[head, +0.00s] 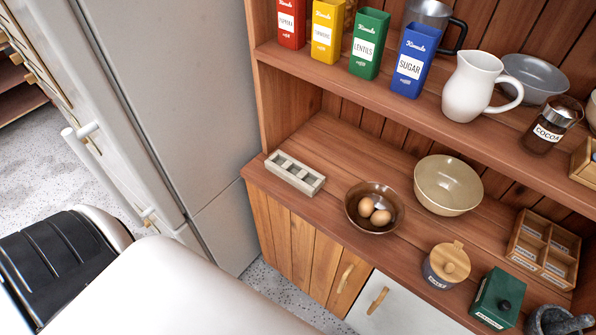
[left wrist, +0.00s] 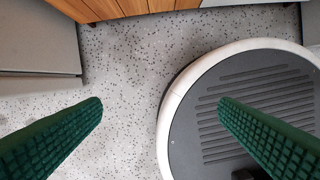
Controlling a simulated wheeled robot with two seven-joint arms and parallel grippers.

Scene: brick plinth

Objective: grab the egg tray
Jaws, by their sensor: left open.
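The egg tray (head: 291,181) is a small pale grey, narrow tray with a row of hollows, and it looks empty. It lies on the left end of the wooden counter in the head view, near the front edge. My left gripper (left wrist: 161,105) shows in the left wrist view as two green ribbed fingers, wide apart with nothing between them. It hangs over the speckled floor and my round base, away from the tray. The tray is not in the left wrist view. My right gripper is in neither view.
A brown bowl (head: 353,219) with two eggs (head: 373,210) stands right of the tray, with a beige bowl (head: 448,186) behind it. A shelf (head: 400,97) with tins and a white jug (head: 470,88) overhangs the counter (head: 345,150). A fridge (head: 185,90) stands left.

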